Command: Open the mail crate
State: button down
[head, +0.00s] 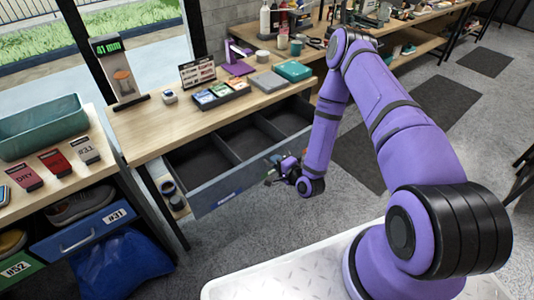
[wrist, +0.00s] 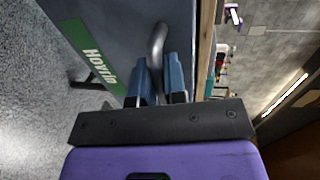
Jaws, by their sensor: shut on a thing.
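A wide grey drawer (head: 262,168) with dark-lined compartments stands pulled out from under the wooden table; its compartments look empty. No label reading mail is legible, so I cannot tell whether this is the mail crate. My gripper (head: 276,172) is at the drawer's front, toward its right part. In the wrist view my gripper (wrist: 158,80) has its blue fingers shut on a curved metal handle (wrist: 157,42). The handle stands out from a grey front panel (wrist: 120,25) with a green label (wrist: 98,60) reading "Hoyrin". The fingers partly hide the handle.
The wooden table (head: 140,127) holds a display stand, cards and a teal box (head: 292,71). At left, a shelf holds shoes, a teal bin (head: 42,126) and a blue #31 crate (head: 82,234).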

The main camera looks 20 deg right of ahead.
jog(key=shift+v, duration=0.8)
jog(key=shift+f, duration=0.15)
jog(key=c, duration=1.2)
grip_release()
jog(key=shift+s, duration=0.15)
jog(key=v, duration=1)
jog(key=shift+s+d, duration=0.15)
jog(key=shift+s, duration=0.1)
